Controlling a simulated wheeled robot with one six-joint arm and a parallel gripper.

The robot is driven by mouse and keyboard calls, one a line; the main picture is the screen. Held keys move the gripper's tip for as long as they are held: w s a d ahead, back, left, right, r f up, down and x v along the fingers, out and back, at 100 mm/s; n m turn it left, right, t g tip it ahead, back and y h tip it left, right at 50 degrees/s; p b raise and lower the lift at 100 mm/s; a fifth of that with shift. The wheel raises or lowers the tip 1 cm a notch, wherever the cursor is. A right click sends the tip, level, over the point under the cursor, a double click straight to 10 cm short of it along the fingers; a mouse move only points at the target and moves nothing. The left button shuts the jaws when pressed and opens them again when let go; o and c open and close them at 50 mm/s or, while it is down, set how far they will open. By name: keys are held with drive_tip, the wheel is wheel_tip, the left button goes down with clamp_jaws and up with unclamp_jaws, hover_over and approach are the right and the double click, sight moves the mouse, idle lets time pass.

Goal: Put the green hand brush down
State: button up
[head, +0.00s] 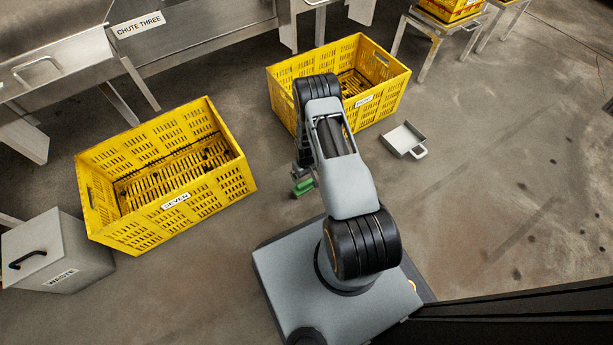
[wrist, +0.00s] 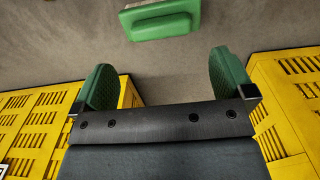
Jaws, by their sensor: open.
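The green hand brush (wrist: 162,22) shows at the top of the wrist view, against the grey floor, just beyond my fingertips. Its far side is cut off by the picture edge. In the head view the brush (head: 304,187) shows as a small bright green block below my wrist, partly hidden by my arm. My gripper (wrist: 165,78) is open, with green pads wide apart and nothing between them. The brush is clear of both fingers.
A yellow crate labelled SEVEN (head: 103,218) stands to the left, and another yellow crate (head: 392,98) stands behind my arm. A grey dustpan (head: 398,137) lies on the floor to the right. A grey WASTE bin (head: 82,262) stands at far left.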

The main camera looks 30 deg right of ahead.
drive_tip(key=a+r+t, duration=0.1)
drive_tip(key=a+r, duration=0.1)
drive_tip(key=r, duration=1.3)
drive_tip(key=a+r, duration=0.2)
drive_tip(key=r, duration=1.4)
drive_tip(key=s+a+r, duration=0.2)
drive_tip(key=s+r, duration=0.5)
drive_tip(key=r, duration=0.1)
drive_tip(key=s+a+r+m+t, duration=0.1)
drive_tip(key=s+a+r, duration=0.2)
drive_tip(key=s+r, duration=0.4)
drive_tip(key=shift+s+r+t+p, duration=0.3)
drive_tip(key=shift+s+r+p, duration=0.1)
drive_tip(key=shift+s, duration=0.35)
drive_tip(key=shift+a+r, duration=0.1)
